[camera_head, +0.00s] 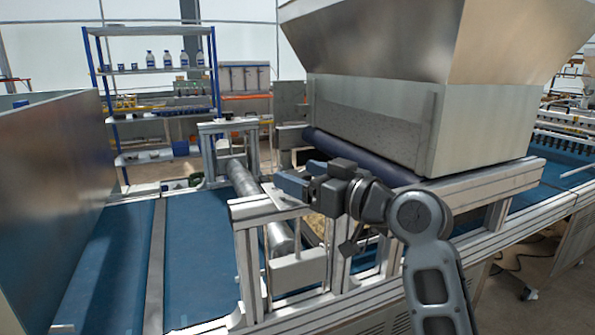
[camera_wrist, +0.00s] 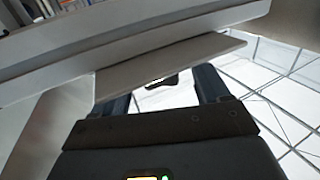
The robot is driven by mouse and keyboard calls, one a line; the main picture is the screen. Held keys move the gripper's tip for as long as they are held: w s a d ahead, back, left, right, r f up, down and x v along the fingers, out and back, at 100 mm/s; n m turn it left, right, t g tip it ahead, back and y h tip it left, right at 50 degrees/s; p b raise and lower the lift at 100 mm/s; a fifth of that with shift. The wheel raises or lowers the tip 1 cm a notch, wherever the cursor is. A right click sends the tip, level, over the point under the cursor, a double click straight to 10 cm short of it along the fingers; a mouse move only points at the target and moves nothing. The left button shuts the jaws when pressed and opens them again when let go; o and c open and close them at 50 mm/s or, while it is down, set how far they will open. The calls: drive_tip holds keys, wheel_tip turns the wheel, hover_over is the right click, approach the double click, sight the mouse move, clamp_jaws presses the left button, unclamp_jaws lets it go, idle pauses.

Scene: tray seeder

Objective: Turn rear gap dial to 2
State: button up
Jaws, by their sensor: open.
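My gripper (camera_head: 292,184) is at the top of the aluminium roller frame (camera_head: 262,208), its fingers pointing left. In the wrist view my gripper (camera_wrist: 162,84) is open, its two dark fingers spread apart. A small dark piece (camera_wrist: 158,80) shows between the fingers, partly hidden by a pale plate edge; I cannot tell if it is the rear gap dial. No dial with readable numbers shows in either view, so its setting cannot be read. I cannot tell whether the fingers touch the frame.
A large metal hopper (camera_head: 385,45) stands behind and right of my arm. Metal rollers (camera_head: 243,178) lie across the blue conveyor belt (camera_head: 195,260). A metal side panel (camera_head: 50,180) is at the left. Pale frame bars (camera_wrist: 130,45) cross close in front of the wrist camera.

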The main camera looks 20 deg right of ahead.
drive_tip(key=shift+x, duration=0.8)
drive_tip(key=shift+c, duration=0.4)
drive_tip(key=c, duration=0.8)
drive_tip(key=shift+c, duration=0.2)
